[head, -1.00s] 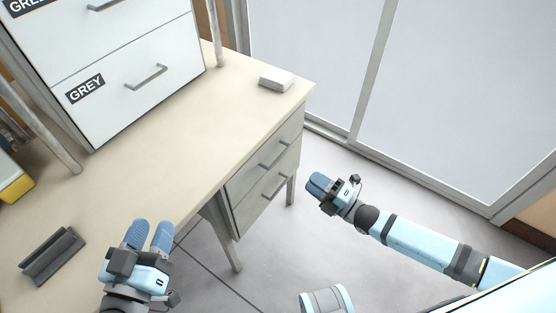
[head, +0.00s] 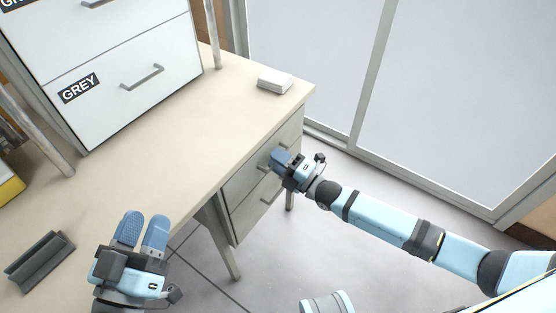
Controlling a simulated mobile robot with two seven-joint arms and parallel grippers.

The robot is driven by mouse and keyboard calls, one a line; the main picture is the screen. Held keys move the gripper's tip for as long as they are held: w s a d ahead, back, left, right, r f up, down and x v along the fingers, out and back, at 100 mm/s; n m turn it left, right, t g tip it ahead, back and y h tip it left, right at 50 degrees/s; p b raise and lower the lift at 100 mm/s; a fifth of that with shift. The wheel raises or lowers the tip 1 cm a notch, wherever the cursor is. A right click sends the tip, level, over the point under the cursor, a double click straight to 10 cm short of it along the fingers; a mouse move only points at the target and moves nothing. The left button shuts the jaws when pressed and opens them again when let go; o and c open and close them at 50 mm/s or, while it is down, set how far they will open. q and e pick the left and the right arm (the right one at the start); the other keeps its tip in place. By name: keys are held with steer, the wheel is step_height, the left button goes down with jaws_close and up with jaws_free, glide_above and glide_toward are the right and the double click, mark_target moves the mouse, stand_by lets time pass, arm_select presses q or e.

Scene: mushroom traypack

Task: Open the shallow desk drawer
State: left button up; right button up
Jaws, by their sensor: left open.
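The desk (head: 180,150) has two stacked drawers at its right end, both closed. The upper drawer (head: 247,175) has a bar handle (head: 262,167) that is partly hidden by my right gripper (head: 279,157). The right gripper's blue fingers are at this handle; whether they touch it or are shut around it cannot be told. The lower drawer (head: 245,212) has its own bar handle (head: 270,190), just below my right gripper. My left gripper (head: 143,222) is open and empty over the desk's front edge, with its two blue fingers apart.
A white cabinet (head: 120,115) with a GREY label stands on the desk. A small white block (head: 275,80) lies near the far right corner. A dark grey holder (head: 40,260) lies at the front left. The floor (head: 370,185) right of the drawers is clear.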

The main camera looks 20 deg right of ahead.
jaws_close()
arm_select(q)
steer(key=shift+r, duration=0.1)
arm_select(e)
steer(key=shift+s, duration=0.1)
